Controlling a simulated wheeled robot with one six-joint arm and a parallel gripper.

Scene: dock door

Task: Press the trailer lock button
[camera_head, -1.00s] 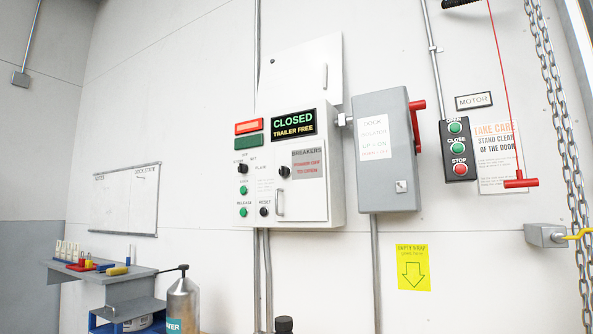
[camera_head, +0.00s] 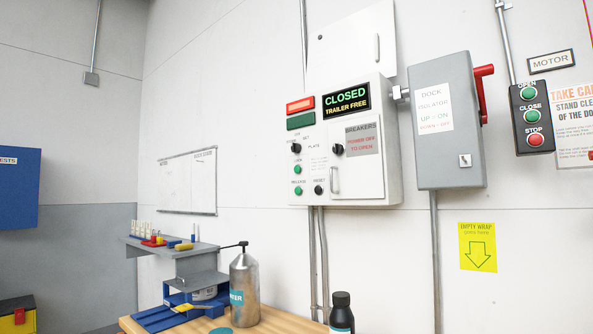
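The white control panel (camera_head: 392,150) hangs on the wall at the middle. Its display (camera_head: 346,99) reads "CLOSED" and "TRAILER FREE". At the panel's lower left are an upper green button (camera_head: 297,170), whose small label is hard to read, and a lower green button (camera_head: 298,191), whose label seems to read "RELEASE". A black knob or button (camera_head: 318,190) marked "RESET" sits right of the lower one. Two black selector knobs (camera_head: 296,149) (camera_head: 338,149) are above. A red lamp (camera_head: 300,105) looks lit over a dark green one (camera_head: 301,121). My gripper is not in view.
A grey isolator box (camera_head: 447,160) with a red handle (camera_head: 484,92) is right of the panel. A door button station (camera_head: 532,118) is further right. Below stand a wooden table (camera_head: 270,328), a metal water bottle (camera_head: 244,284) and a dark bottle (camera_head: 341,312). A blue cabinet (camera_head: 18,190) is at left.

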